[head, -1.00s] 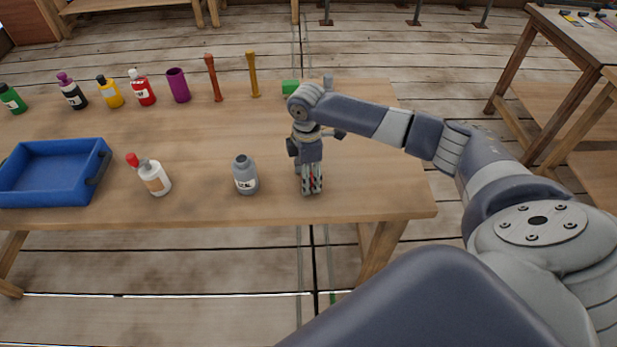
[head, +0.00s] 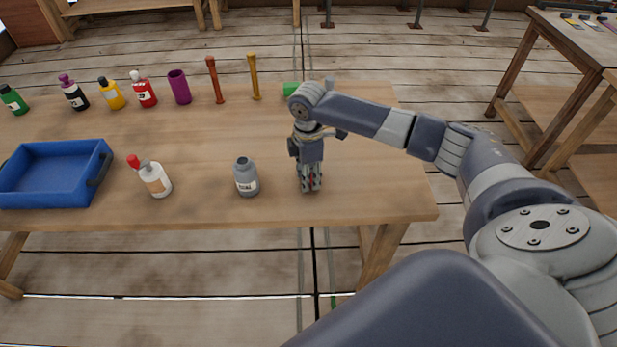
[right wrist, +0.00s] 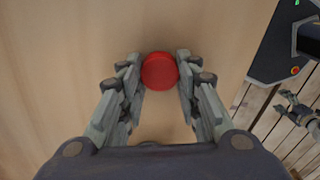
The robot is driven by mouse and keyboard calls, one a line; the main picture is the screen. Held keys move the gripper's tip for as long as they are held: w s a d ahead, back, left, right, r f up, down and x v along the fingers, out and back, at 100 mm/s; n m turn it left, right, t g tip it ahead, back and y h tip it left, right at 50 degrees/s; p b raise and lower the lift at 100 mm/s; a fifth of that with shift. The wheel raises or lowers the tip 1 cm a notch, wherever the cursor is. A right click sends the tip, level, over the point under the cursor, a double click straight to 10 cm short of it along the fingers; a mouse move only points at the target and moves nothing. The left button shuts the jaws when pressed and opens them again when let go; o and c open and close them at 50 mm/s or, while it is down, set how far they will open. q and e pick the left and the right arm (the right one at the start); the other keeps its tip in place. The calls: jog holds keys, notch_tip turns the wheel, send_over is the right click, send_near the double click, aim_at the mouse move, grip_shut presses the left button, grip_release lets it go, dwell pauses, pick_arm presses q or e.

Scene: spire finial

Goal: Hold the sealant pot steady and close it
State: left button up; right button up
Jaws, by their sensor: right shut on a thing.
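The sealant pot (head: 247,178) is a grey bottle with a white label, upright near the table's front edge. Its dark mouth is open at the top. My right gripper (head: 311,187) points down at the table just right of the pot. In the right wrist view my right gripper (right wrist: 160,80) is shut on a round red lid (right wrist: 160,71), one finger on each side. The lid is mostly hidden by the fingers in the head view. My left gripper (right wrist: 290,101) shows small at the right edge of the wrist view, apparently open and empty, away from the pot.
A white bottle with a red cap (head: 154,178) and a blue tray (head: 100,180) stand left of the pot. Several bottles, a purple cup (head: 179,87) and two turned posts line the back. A green object (head: 291,89) lies behind my right arm. The table's middle is clear.

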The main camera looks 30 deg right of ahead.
jog(key=r, duration=0.2)
jog(key=shift+s+a+r+b, duration=0.2)
jog(key=shift+a+r+b, duration=0.1)
jog(key=shift+a+r, duration=0.1)
pick_arm(q)
notch_tip(320, 180, down, 2)
jog(key=shift+s+f+b, duration=0.1)
jog(key=shift+f+b, duration=0.05)
jog(key=shift+b, duration=0.6)
pick_arm(e)
jog(key=s+a+r, duration=0.1)
jog(key=s+a, duration=0.7)
jog(key=a, duration=0.5)
jog(key=shift+r, duration=0.25)
